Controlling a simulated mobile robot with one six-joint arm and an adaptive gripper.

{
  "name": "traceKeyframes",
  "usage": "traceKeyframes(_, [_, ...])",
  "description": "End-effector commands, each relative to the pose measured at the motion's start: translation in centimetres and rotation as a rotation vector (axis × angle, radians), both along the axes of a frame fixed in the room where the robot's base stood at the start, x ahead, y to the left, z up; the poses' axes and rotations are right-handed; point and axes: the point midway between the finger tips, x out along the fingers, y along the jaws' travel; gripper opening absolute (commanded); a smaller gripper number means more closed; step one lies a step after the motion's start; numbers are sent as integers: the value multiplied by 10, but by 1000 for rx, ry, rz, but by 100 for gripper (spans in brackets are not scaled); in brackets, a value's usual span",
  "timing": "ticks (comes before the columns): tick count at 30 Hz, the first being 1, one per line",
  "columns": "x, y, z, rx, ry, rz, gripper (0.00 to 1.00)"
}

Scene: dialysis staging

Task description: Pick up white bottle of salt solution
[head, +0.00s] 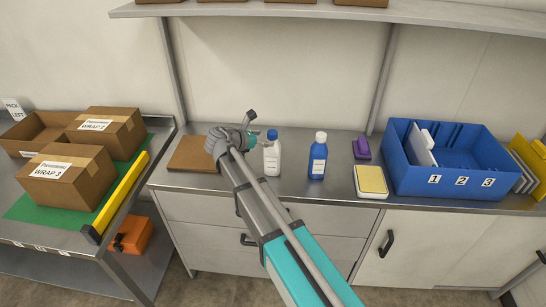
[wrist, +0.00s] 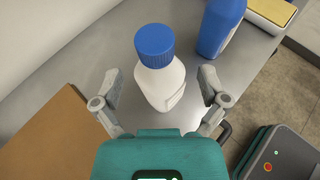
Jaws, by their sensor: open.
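A white bottle with a blue cap (head: 272,155) stands upright on the steel counter (head: 338,180). In the wrist view the white bottle (wrist: 160,80) is upright in front of my gripper (wrist: 158,85), roughly between its two fingers. The fingers are spread apart, one on each side, and I see no contact with the bottle. In the head view my gripper (head: 250,125) is just left of the bottle, partly hidden by my arm. A blue bottle with a white cap (head: 318,156) stands to the right and also shows in the wrist view (wrist: 217,28).
A brown board (head: 192,154) lies left of the bottle. A yellow-topped scale (head: 370,181), a purple object (head: 361,147) and a blue numbered bin (head: 450,188) stand to the right. Boxes (head: 70,176) sit on the left table. A shelf (head: 340,12) runs above.

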Motion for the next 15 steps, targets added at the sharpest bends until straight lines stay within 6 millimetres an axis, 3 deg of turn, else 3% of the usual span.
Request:
traceKeyframes(6, [19, -13, -14, 0, 0, -1, 93])
traceKeyframes(15, [31, -27, -19, 0, 0, 1, 93])
